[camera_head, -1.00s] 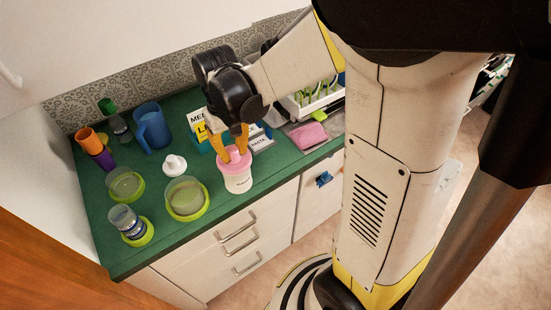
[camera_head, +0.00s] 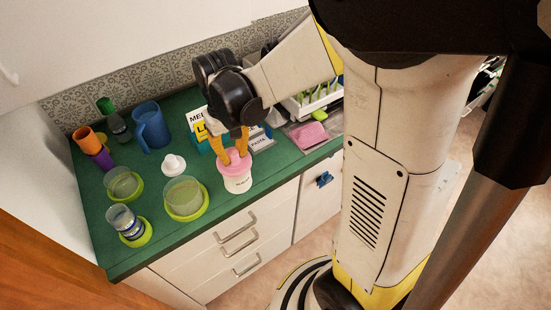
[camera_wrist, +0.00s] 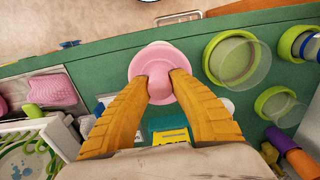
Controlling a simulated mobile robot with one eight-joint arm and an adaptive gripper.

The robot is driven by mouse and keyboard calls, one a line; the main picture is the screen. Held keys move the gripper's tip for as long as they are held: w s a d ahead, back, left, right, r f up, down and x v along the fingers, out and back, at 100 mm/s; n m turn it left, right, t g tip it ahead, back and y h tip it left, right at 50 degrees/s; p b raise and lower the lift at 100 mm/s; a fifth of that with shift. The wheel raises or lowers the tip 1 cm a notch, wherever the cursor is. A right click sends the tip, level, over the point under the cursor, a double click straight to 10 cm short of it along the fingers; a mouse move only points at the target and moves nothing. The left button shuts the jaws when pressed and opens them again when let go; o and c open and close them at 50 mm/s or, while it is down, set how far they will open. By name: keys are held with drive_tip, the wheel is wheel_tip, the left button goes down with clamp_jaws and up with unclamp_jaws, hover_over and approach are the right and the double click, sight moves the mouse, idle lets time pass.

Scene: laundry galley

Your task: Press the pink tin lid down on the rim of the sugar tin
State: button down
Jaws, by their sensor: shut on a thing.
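The white sugar tin (camera_head: 238,185) stands upright near the front edge of the green counter. The pink tin lid (camera_head: 236,164) is on top of it, looking roughly level; whether its edge is fully seated on the rim cannot be told. My gripper (camera_head: 231,148) points down from above, its two orange fingers shut on the lid's knob.
A clear cup in a green ring (camera_head: 183,197) and a white lid-like piece (camera_head: 173,164) stand left of the tin. A blue jug (camera_head: 152,126) is behind. A pink sponge (camera_head: 306,134) and a white rack (camera_head: 314,102) lie right. The counter's front edge is close.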

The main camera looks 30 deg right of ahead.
sight(232, 151)
drive_tip(key=shift+f, duration=0.25)
drive_tip(key=c, duration=1.2)
unclamp_jaws()
drive_tip(key=shift+c, duration=1.3)
wheel_tip(232, 151, up, 7)
drive_tip(key=p, duration=0.5)
